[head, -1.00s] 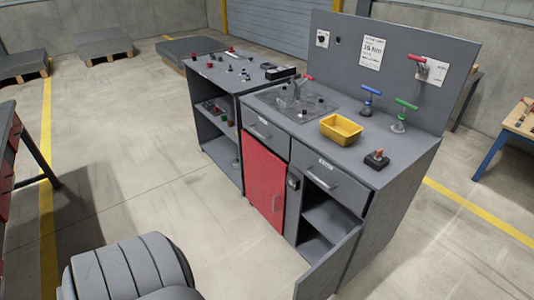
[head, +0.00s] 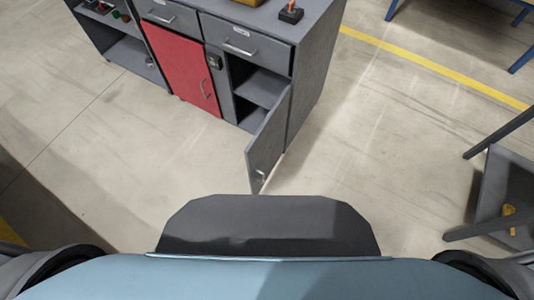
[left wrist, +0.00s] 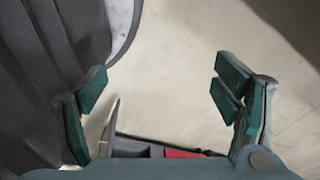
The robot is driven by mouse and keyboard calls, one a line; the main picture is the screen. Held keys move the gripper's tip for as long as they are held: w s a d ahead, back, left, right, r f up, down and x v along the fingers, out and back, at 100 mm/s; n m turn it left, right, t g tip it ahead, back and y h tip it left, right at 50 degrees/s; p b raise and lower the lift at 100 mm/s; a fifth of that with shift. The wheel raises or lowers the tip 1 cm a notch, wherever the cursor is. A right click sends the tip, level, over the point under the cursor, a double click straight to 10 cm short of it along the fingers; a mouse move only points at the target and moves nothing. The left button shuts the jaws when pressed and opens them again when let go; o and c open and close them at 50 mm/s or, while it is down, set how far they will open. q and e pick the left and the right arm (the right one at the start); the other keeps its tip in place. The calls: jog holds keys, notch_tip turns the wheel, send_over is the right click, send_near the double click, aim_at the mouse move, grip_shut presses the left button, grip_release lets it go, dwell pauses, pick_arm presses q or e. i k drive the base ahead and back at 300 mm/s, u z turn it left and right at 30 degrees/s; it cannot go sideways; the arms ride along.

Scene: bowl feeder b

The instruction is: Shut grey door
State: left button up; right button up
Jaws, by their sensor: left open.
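The grey door (head: 266,143) stands wide open on the right-hand compartment of the grey cabinet (head: 305,85). It swings out toward me from its right side, with its handle (head: 261,175) near the lower free edge. The compartment's shelf (head: 261,88) shows bare. My left gripper (left wrist: 163,80) is open and empty over the floor in the left wrist view. A thin grey panel between its fingers low in that view looks like the door, apart from them. Neither gripper shows in the head view.
A red door (head: 183,67) beside the open compartment is shut. A grey drawer (head: 243,43) above the compartment is shut. Concrete floor right of the door is clear; a grey stand (head: 505,190) is at far right.

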aim_at(263, 152)
jog(key=k, duration=1.2)
jog(key=z, duration=0.65)
jog(key=i, duration=1.45)
jog(key=u, duration=0.95)
